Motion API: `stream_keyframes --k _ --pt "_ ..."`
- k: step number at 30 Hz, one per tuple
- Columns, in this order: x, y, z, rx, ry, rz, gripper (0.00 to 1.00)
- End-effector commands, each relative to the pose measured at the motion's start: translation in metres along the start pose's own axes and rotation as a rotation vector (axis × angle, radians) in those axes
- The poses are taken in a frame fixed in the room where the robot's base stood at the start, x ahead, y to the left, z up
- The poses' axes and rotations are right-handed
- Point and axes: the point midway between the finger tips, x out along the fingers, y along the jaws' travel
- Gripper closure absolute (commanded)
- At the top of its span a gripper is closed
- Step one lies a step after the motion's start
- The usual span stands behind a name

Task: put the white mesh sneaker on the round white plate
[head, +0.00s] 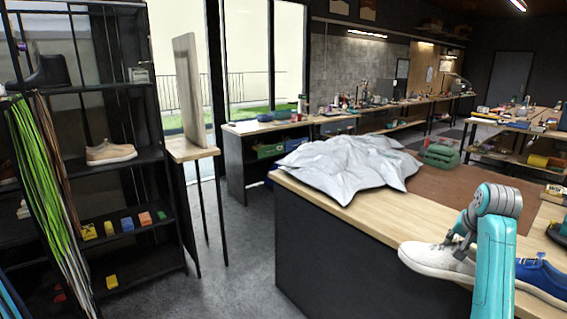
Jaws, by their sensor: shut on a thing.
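The white mesh sneaker (424,259) is at the lower right of the head view, with its toe pointing left. My gripper (456,250) is shut on its upper near the ankle opening. My teal arm hides part of the shoe's heel end. I cannot tell whether the sole touches the wooden tabletop or hangs above it. I cannot make out a round white plate in this view.
A blue sneaker (541,274) lies just right of my arm. A crumpled grey-white sheet (345,165) covers the table's far left part. A brown mat (440,183) and a green case (440,155) lie beyond. Shelves with a beige shoe (110,153) stand at left.

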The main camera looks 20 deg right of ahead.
Motion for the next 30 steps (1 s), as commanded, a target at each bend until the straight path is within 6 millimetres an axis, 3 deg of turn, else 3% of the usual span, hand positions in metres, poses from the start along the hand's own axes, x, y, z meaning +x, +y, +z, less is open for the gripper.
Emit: stream_keyframes --k 1,20,30 --pt "0.006 -0.002 0.016 -0.023 -0.008 -0.012 1.0" --pt "0.069 -0.028 0.203 -0.314 -0.094 -0.167 1.0" --pt "0.108 -0.044 0.318 -0.492 -0.149 -0.262 1.0"
